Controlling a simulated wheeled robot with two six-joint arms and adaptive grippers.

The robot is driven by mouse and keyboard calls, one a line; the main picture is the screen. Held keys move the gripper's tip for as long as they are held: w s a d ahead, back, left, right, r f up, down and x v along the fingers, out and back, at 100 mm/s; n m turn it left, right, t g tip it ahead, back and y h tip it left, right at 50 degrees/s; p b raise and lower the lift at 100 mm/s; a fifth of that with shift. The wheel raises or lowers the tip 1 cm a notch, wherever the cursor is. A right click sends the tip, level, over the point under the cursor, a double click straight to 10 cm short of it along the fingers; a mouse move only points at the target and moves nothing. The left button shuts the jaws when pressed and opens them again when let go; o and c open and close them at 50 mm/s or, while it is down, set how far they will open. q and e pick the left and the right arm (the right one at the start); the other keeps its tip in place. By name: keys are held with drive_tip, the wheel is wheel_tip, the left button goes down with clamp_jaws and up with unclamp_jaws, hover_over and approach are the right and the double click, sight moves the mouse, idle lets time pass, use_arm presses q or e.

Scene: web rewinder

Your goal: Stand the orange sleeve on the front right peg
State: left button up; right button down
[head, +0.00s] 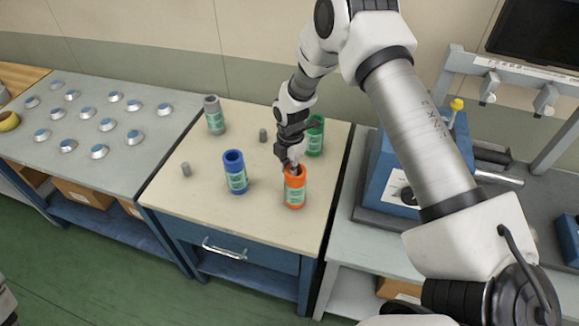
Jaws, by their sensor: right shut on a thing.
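The orange sleeve (294,190) is upright at the front right of the cream table top (210,215), with a pale green label on its side. My right gripper (291,166) is above it and shut on its upper rim. No peg shows at the sleeve's place; the sleeve hides what is under it. I cannot tell whether its bottom rests on the table or is slightly above it. My left gripper is not in view.
A blue sleeve (236,175) stands left of the orange one, a green sleeve (315,138) behind it, a grey sleeve (214,116) at back left. Bare pegs show at front left (186,170) and back middle (263,135). A blue machine (395,180) stands to the right.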

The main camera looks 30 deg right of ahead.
drive_tip(key=c, duration=1.1)
unclamp_jaws()
drive_tip(key=shift+s, duration=0.1)
